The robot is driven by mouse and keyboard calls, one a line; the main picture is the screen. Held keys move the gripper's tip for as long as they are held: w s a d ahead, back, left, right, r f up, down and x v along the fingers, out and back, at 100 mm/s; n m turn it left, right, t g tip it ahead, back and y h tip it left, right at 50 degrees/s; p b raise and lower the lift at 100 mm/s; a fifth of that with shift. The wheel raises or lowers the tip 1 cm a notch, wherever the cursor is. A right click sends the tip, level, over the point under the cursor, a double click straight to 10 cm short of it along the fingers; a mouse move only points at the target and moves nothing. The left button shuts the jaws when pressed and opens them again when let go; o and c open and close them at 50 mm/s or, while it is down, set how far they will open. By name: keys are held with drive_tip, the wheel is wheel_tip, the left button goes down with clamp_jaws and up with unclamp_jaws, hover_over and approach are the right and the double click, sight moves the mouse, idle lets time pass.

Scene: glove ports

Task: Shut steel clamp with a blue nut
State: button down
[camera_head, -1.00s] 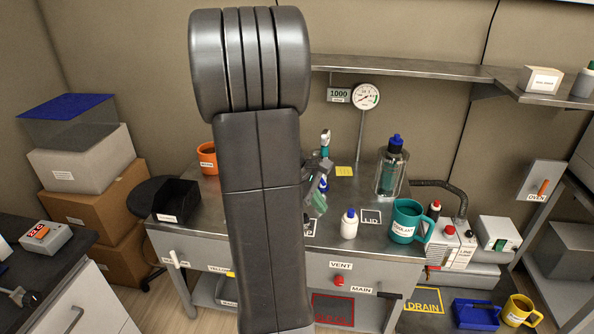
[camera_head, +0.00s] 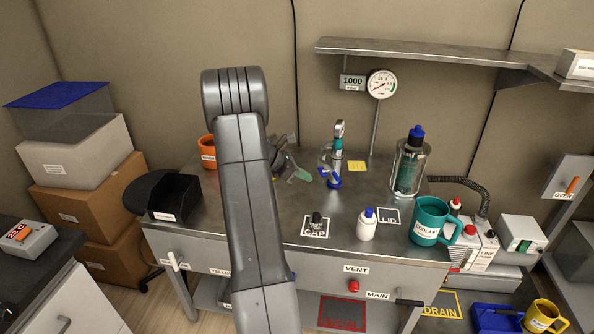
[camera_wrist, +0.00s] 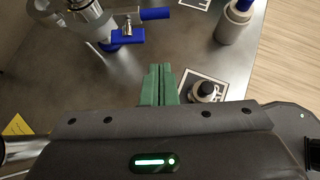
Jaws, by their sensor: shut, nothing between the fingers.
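The steel clamp with blue parts (camera_head: 333,180) is on the bench at the foot of the upright metal and teal fitting (camera_head: 338,140). In the wrist view the clamp (camera_wrist: 127,35) lies beyond my fingertips, beside a clear round rim, with a blue piece sticking out to the right. I cannot tell whether its band is fully closed. My gripper (camera_head: 302,175) is left of the clamp and apart from it. Its green fingers (camera_wrist: 157,84) are pressed together and empty.
A dark cap (camera_head: 316,218) stands on the CAP mark, with a white bottle (camera_head: 366,225) to its right. A glass vessel (camera_head: 409,165), a teal mug (camera_head: 432,222) and an orange mug (camera_head: 207,151) stand on the bench. The shelf (camera_head: 430,52) overhangs behind.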

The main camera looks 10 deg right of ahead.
drive_tip(key=w+d+f+p, duration=0.1)
drive_tip(key=d+f, duration=0.1)
drive_tip(key=d, duration=0.5)
drive_tip(key=shift+w, duration=0.15)
drive_tip(key=shift+d, duration=0.25)
drive_tip(key=w+d+n+t+y+b, duration=0.4)
drive_tip(key=w+d+n+t+b, duration=0.2)
drive_tip(key=d, duration=0.8)
drive_tip(key=shift+w+d+r+n, duration=0.15)
drive_tip(key=shift+d+n, duration=0.2)
drive_tip(key=shift+n, duration=1.05)
